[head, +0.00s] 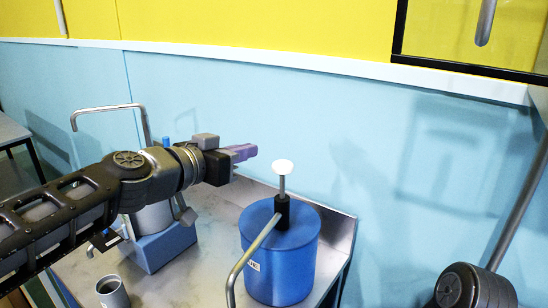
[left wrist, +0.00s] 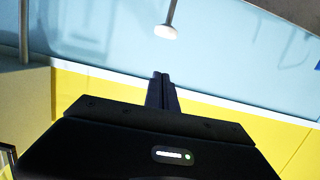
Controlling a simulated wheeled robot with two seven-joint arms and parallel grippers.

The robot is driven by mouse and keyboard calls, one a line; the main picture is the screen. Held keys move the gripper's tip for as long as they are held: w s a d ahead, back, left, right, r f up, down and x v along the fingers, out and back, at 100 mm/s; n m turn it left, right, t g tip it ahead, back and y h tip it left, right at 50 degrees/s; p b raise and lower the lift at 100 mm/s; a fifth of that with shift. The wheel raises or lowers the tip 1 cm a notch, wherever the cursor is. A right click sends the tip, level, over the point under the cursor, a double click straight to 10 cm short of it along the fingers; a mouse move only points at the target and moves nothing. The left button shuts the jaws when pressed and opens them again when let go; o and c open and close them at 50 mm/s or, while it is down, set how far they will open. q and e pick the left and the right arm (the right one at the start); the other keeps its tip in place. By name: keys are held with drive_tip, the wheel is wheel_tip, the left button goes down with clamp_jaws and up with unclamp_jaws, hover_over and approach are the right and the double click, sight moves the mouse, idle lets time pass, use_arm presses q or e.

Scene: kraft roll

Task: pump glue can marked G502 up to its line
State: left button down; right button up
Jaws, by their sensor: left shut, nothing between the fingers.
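A blue drum (head: 282,255) stands on the metal table with a hand pump on top. Its round white pump knob (head: 282,167) is up on a bare rod, and a bent grey spout (head: 246,258) reaches down to the front left. My left gripper (head: 243,152) is shut and empty, to the left of the knob and slightly higher in the picture, apart from it. In the left wrist view the shut fingers (left wrist: 162,92) point toward the white knob (left wrist: 165,32). A small grey can (head: 112,291) stands at the table's front left; no G502 mark is readable and its fill is unclear.
A second dispenser with a blue base (head: 165,246) and bent pipe (head: 108,108) stands behind my left arm, partly hidden. A light blue wall (head: 380,160) rises behind the table. Bare metal (head: 205,270) shows between the two dispensers.

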use_arm(q)
drive_tip(key=p, duration=0.2)
hover_over(283, 168)
drive_tip(key=a, duration=0.2)
wheel_tip(283, 168, down, 2)
wheel_tip(283, 168, down, 4)
drive_tip(key=b, duration=0.3)
drive_tip(key=shift+s+d+f, duration=0.1)
